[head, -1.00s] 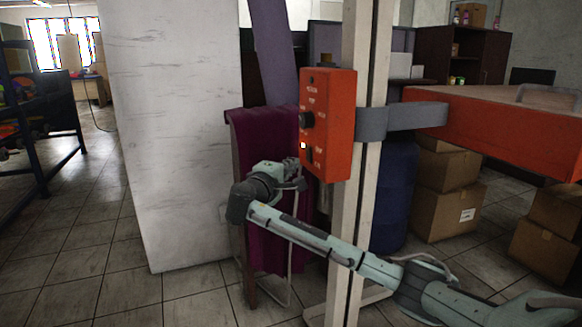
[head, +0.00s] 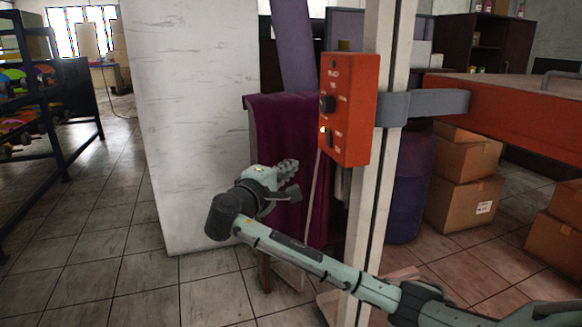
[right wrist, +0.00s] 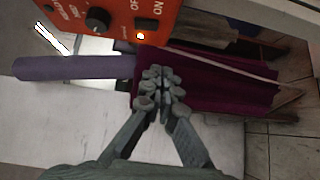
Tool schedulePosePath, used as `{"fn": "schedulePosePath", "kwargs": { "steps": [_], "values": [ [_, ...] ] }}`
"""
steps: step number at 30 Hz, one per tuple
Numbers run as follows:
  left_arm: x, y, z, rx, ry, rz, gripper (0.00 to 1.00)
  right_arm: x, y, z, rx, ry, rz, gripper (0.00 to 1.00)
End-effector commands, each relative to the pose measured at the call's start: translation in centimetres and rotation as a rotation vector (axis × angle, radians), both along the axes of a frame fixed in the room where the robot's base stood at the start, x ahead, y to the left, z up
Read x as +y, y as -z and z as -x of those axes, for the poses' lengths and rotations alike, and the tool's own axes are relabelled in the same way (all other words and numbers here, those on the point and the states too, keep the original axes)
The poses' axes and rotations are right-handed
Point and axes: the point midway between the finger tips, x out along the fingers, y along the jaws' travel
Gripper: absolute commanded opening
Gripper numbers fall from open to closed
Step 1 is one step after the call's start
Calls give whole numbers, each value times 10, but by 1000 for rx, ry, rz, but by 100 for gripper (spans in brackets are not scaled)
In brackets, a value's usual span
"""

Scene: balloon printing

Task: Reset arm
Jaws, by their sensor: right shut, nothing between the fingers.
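My right gripper (head: 292,178) is at the end of the arm coming in from the lower right in the head view. It is shut and empty, in front of the purple cloth and below and to the left of the orange control box (head: 348,108). The box is fixed to a pale post and has a dark knob and a lit yellow light. In the right wrist view the shut fingers (right wrist: 160,92) point up toward the box (right wrist: 140,18), with a gap between. The words OFF and ON show beside the light there. My left gripper is not in view.
A white wall or panel (head: 195,120) stands left of the gripper. The pale post (head: 383,150) and the red-orange machine (head: 500,112) are to the right. Cardboard boxes (head: 465,190) and a blue barrel (head: 407,190) stand behind. Tiled floor at the left is open beside a dark shelf (head: 40,75).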

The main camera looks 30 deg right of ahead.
Motion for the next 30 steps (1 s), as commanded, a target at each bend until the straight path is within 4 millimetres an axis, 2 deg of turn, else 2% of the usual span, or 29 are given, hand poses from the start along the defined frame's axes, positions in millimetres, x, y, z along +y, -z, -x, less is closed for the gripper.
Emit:
{"fn": "schedulePosePath", "kwargs": {
  "steps": [10,12,14,17,19,21,23,24,26,27,29,30],
  "values": [
    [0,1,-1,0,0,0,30,0,1,0,2,-2,-2,0],
    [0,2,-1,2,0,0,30,2,11,0,15,-12,-19,0],
    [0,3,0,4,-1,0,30,4,30,2,36,-28,-52,0],
    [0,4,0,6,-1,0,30,13,84,9,98,-75,-156,0],
    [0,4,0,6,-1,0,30,22,133,21,150,-110,-263,0],
    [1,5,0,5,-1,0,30,33,183,39,199,-137,-382,0],
    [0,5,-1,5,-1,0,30,41,224,58,235,-148,-487,0],
    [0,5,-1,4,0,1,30,47,250,72,256,-152,-559,0],
    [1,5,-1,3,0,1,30,56,288,98,284,-147,-668,0],
    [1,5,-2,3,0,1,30,61,312,117,300,-139,-742,0],
    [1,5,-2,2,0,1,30,70,345,148,318,-117,-854,0],
    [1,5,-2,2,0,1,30,75,365,169,326,-96,-928,0]
  ]
}}
